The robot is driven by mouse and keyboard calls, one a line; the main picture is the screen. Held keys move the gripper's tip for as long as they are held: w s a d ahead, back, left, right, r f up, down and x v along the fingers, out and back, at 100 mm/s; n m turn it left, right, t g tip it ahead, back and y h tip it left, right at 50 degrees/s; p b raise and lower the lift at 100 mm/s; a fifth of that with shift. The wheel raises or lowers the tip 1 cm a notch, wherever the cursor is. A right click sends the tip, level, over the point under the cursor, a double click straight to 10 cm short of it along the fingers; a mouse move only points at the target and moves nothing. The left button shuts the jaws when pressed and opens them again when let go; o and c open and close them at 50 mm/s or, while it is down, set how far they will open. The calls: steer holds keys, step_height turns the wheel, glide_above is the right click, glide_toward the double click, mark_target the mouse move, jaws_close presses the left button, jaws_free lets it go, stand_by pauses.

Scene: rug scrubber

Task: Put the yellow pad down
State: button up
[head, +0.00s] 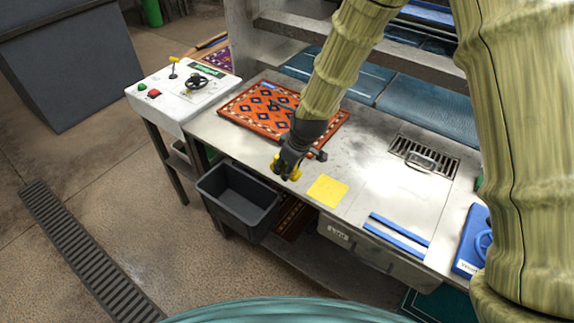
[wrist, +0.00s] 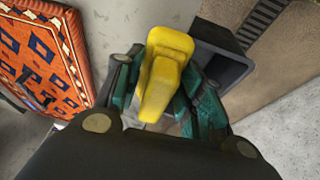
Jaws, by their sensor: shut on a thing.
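My gripper (head: 287,168) is shut on the yellow pad, which shows in the wrist view (wrist: 165,75) as a thick, rounded yellow piece between the teal fingers. In the head view only small yellow bits of it show beside the dark fingers. The gripper is above the front part of the grey bench (head: 368,178), between the orange patterned rug (head: 262,118) and a flat yellow square (head: 327,190). The square lies on the bench top just right of the gripper. The gap between pad and bench is hard to judge.
A dark open bin (head: 240,198) stands below the bench's front edge. Two blue strips (head: 397,230) and a blue case (head: 474,240) lie to the right. A drain grate (head: 424,156) is set behind. A white control panel (head: 182,92) is at the left.

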steer(key=shift+g, duration=0.3)
steer(key=w+f, duration=0.4)
steer(key=shift+w+f, duration=0.1)
steer(key=shift+f, duration=0.2)
steer(key=shift+w, duration=0.2)
steer(key=shift+s+r, duration=0.25)
steer(key=shift+s, duration=0.3)
steer(key=shift+s+r, duration=0.25)
steer(key=shift+s, duration=0.3)
steer(key=shift+w+f, duration=0.15)
steer(key=shift+f, duration=0.05)
steer(key=o, duration=1.3)
steer(key=shift+w+f, duration=0.4)
steer(key=shift+w, duration=0.05)
steer(key=shift+s+a+r, duration=0.1)
steer(key=shift+s, duration=0.05)
steer(key=shift+r, duration=0.1)
